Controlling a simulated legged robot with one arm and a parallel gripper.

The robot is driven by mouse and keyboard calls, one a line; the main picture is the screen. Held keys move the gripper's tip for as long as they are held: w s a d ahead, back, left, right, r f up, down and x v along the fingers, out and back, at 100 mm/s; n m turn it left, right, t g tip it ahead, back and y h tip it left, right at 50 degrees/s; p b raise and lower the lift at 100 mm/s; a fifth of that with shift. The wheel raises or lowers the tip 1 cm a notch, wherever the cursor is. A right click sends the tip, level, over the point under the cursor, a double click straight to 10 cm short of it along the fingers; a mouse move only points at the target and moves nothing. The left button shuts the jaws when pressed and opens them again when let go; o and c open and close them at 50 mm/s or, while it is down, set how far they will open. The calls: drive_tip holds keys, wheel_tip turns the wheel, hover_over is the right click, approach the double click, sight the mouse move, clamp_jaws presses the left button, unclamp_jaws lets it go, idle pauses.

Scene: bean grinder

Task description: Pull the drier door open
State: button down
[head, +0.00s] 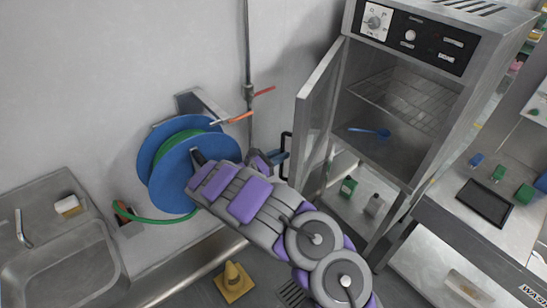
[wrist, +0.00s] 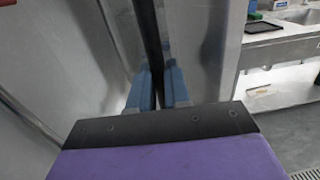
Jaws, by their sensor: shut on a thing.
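The drier (head: 478,95) is a grey metal cabinet with a black control panel on top, at the upper right of the head view. Its door (head: 316,112) stands wide open to the left, showing the wire shelf (head: 405,98) inside. A black bar handle (head: 287,140) is on the door's outer face. My gripper (head: 275,159) reaches it from the left, its blue fingers shut on the handle. In the wrist view the blue fingertips (wrist: 157,88) close on both sides of the black handle (wrist: 150,38), beside the grey door panel (wrist: 198,50).
A blue scoop (head: 370,131) lies inside the drier. A hose reel (head: 170,170) hangs on the wall, left of my arm. A sink (head: 60,255) is at the lower left. A yellow cone (head: 234,280) stands on the floor. A bench (head: 455,210) is at the right.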

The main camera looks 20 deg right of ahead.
drive_tip(key=shift+s+d+r, duration=0.15)
drive_tip(key=shift+d+r, duration=0.2)
drive_tip(key=shift+d, duration=0.3)
drive_tip(key=c, duration=1.5)
unclamp_jaws()
drive_tip(key=o, duration=0.3)
drive_tip(key=shift+w+d+f, duration=0.4)
drive_tip(key=shift+w+d, duration=0.05)
drive_tip(key=v, duration=0.6)
drive_tip(key=p+v, duration=0.1)
drive_tip(key=v, duration=0.6)
drive_tip(key=p+v, duration=0.1)
drive_tip(key=v, duration=0.5)
drive_tip(key=shift+w+a, duration=0.2)
drive_tip(key=shift+a, duration=0.1)
drive_tip(key=shift+a, duration=0.1)
